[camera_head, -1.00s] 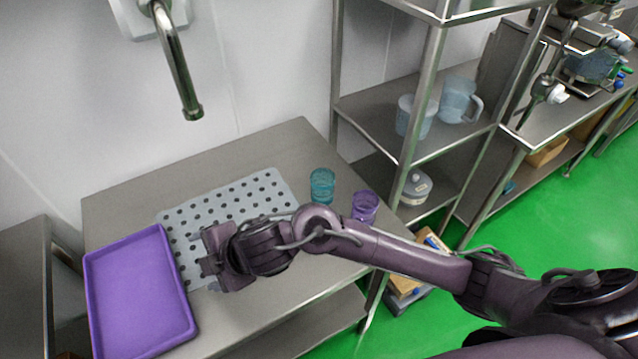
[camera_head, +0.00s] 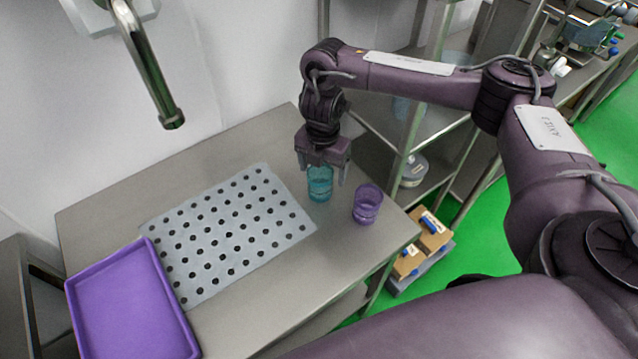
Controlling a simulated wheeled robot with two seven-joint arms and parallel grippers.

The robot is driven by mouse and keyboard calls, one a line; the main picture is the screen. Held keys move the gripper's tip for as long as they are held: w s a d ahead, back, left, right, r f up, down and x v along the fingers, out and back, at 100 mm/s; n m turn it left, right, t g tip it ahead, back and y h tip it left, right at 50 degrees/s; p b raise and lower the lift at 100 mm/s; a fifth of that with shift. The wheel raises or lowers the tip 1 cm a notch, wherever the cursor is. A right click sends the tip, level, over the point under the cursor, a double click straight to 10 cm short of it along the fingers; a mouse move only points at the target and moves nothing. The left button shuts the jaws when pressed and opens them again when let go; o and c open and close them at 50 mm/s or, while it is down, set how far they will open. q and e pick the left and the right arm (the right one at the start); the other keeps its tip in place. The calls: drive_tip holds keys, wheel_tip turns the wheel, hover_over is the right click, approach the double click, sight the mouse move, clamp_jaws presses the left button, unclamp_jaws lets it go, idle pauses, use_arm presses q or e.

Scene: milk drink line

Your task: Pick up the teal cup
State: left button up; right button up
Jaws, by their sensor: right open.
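The teal cup (camera_head: 320,187) is a clear, tinted tumbler standing upright on the steel table, just off the right edge of the perforated mat. My right gripper (camera_head: 324,172) points down over it, with its jaws open at the level of the cup's upper part. The cup's rim is partly hidden by the gripper. Whether the fingers touch the cup, I cannot tell. My left gripper is not in view.
A purple cup (camera_head: 367,204) stands close by on the right. The grey mat with black holes (camera_head: 228,226) is empty. A purple tray (camera_head: 130,305) lies at left. A faucet (camera_head: 150,70) hangs above, and a steel shelf stands behind at right.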

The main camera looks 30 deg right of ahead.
sight(320, 179)
drive_tip(key=f, duration=0.3)
drive_tip(key=shift+w+a+f+b, duration=0.1)
drive_tip(key=shift+a+f+b, duration=0.2)
drive_tip(key=shift+f, duration=0.1)
drive_tip(key=shift+d+f, duration=0.1)
drive_tip(key=shift+f, duration=0.7)
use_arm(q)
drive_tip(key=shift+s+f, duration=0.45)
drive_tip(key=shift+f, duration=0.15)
use_arm(e)
drive_tip(key=c, duration=1.1)
drive_tip(key=shift+o, duration=0.2)
drive_tip(key=shift+w+r, duration=0.1)
drive_tip(key=shift+r, duration=0.05)
